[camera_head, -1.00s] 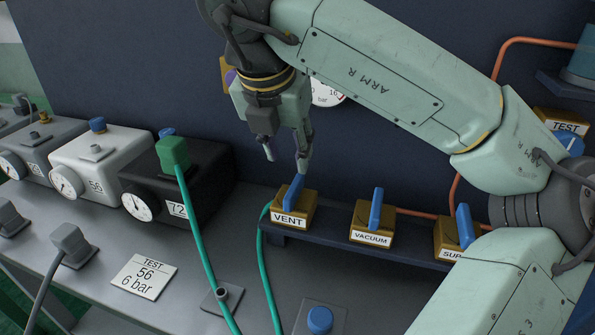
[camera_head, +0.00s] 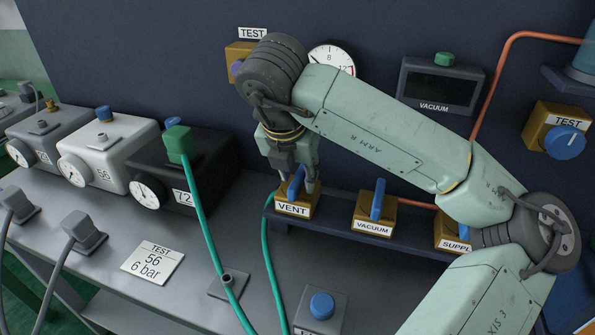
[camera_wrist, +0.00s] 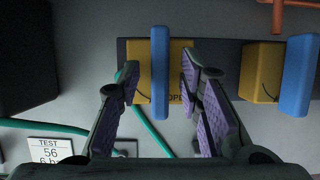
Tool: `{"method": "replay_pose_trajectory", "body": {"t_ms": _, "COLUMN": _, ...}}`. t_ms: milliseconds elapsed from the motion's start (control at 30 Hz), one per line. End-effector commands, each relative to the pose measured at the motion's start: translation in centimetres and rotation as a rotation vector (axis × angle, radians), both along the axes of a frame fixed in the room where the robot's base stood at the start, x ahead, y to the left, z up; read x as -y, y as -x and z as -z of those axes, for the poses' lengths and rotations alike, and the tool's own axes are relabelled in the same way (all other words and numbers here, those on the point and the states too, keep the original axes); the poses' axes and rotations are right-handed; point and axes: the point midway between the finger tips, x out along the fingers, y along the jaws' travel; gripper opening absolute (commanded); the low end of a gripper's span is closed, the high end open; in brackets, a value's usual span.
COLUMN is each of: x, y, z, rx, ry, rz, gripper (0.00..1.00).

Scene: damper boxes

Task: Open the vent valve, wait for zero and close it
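The vent valve (camera_head: 293,204) is a brass-coloured block labelled VENT with a blue lever handle (camera_head: 296,183). In the wrist view the blue handle (camera_wrist: 160,72) stands between the two fingers of my gripper (camera_wrist: 160,78). The fingers are apart, with a gap to the handle on each side. In the head view my gripper (camera_head: 293,178) is lowered over the handle, one finger on each side. A round gauge (camera_head: 332,60) on the back wall is partly hidden by my arm, and its needle cannot be read.
The vacuum valve (camera_head: 374,212) and a supply valve (camera_head: 453,235) stand to the right on the same shelf. A green hose (camera_head: 267,250) runs down from the vent valve. A black box (camera_head: 190,170) marked 72, with a green plug, stands left. A card (camera_head: 152,263) reads TEST 56 6 bar.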

Motion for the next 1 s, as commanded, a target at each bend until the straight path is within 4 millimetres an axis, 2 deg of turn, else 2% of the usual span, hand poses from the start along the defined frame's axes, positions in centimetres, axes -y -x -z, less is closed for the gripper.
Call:
{"method": "replay_pose_trajectory", "body": {"t_ms": 67, "x": 0.0, "y": 0.0, "z": -0.02, "rx": 0.0, "ry": 0.0, "rz": 0.0, "gripper": 0.26}}
{"method": "replay_pose_trajectory", "body": {"t_ms": 467, "x": 0.0, "y": 0.0, "z": -0.03, "rx": 0.0, "ry": 0.0, "rz": 0.0, "gripper": 0.0}}
{"method": "replay_pose_trajectory", "body": {"t_ms": 1000, "x": 0.08, "y": -0.03, "z": 0.24, "rx": 0.001, "ry": -0.001, "rz": -0.052, "gripper": 0.0}}
